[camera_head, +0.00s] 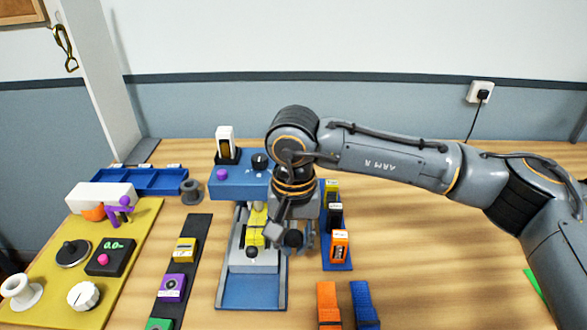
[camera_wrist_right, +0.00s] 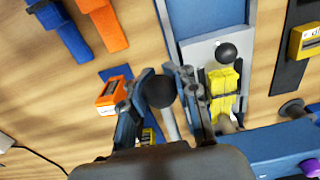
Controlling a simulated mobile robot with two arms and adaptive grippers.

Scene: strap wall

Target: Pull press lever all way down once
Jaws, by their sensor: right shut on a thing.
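The blue press has its head (camera_head: 238,186) at the back and its base (camera_head: 250,294) in front. A grey plate (camera_head: 252,268) with a small black knob lies on the base. A yellow block (camera_head: 255,222) sits on it under the head; it also shows in the wrist view (camera_wrist_right: 222,88). My right gripper (camera_head: 288,238) is at the press's right side. In the wrist view its fingers are shut on the black ball (camera_wrist_right: 160,91) of the press lever, whose grey rod (camera_wrist_right: 171,126) runs back below it. In the head view my gripper hides most of the lever. My left gripper is out of view.
A blue strip with several small boxes, the nearest an orange box (camera_head: 340,246), stands close right of my gripper. A black strip (camera_head: 186,262) with coloured boxes lies left of the press. Orange (camera_head: 327,303) and blue straps (camera_head: 364,303) lie in front. The table's right side is mostly clear.

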